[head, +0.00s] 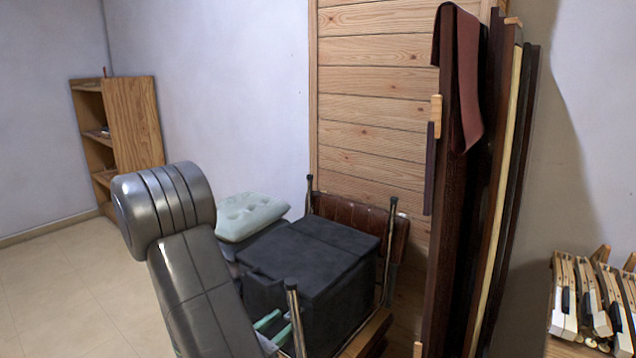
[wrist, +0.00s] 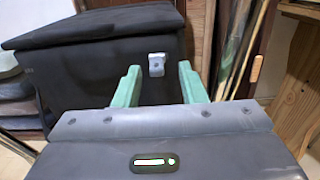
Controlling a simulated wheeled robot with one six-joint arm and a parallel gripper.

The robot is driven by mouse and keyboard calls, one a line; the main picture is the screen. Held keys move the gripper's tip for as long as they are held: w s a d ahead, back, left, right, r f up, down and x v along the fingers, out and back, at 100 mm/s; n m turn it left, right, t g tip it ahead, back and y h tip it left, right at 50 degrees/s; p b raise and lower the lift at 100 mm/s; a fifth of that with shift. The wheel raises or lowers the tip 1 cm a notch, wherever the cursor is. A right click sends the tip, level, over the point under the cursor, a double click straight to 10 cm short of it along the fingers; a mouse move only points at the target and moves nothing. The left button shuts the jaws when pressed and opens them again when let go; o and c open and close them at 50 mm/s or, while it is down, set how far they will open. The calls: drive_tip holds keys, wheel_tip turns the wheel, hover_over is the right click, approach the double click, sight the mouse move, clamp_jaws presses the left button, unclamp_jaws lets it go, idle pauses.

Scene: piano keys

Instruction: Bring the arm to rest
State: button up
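My gripper (head: 281,323) has green fingers, seen low in the middle of the head view, partly hidden by my grey arm. In the wrist view my gripper (wrist: 158,68) has its two fingers wide apart with nothing held between them. A black box or case (head: 318,262) lies just beyond the fingers. It also fills the upper left of the wrist view (wrist: 95,60), and a small metal latch (wrist: 156,65) shows between the fingertips. I cannot tell whether the fingers touch the case. Several piano keys (head: 590,305) lie at the right edge of the head view.
A metal-legged chair (head: 392,235) with a brown back holds the black case. A pale green cushion (head: 250,216) lies behind it. Tall dark boards (head: 455,220) lean on the wood-panelled wall at right. A wooden shelf (head: 135,125) stands at back left. Tiled floor (head: 60,290) at left is clear.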

drive_tip(key=shift+x, duration=1.15)
drive_tip(key=shift+w+a, duration=0.4)
drive_tip(key=shift+a, duration=0.15)
drive_tip(key=shift+a+r, duration=0.1)
drive_tip(key=shift+a, duration=0.05)
